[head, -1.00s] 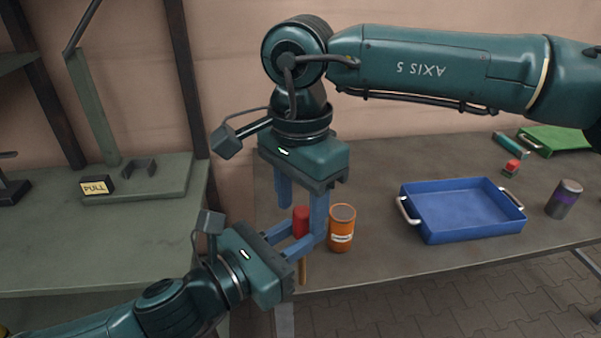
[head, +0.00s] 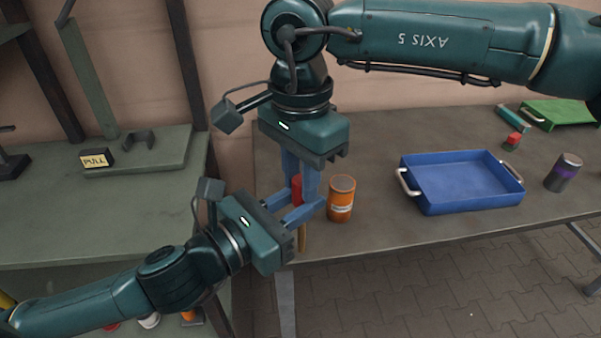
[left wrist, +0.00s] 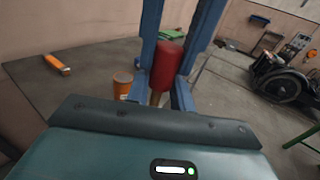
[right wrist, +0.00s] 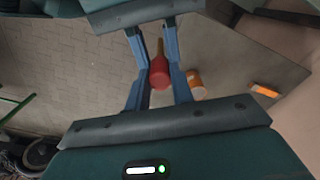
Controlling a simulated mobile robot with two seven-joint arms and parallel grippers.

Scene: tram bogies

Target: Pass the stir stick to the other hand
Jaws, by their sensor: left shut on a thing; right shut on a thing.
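The stir stick (head: 297,188) has a red grip and a thin wooden shaft that points down. It is upright, above the near left edge of the brown table. My right gripper (head: 303,184) comes from above and is shut on the stick by its red grip. My left gripper (head: 306,203) comes from the lower left and is also shut on the stick; its fingers hide part of it. The red grip shows between blue fingers in the left wrist view (left wrist: 167,66) and in the right wrist view (right wrist: 160,73).
An orange tin (head: 341,199) stands close right of the grippers. A blue tray (head: 463,207) with metal handles, a dark can (head: 563,173), a red-topped block (head: 513,140) and a green tray (head: 562,112) lie further right. A green bench (head: 60,225) is at left.

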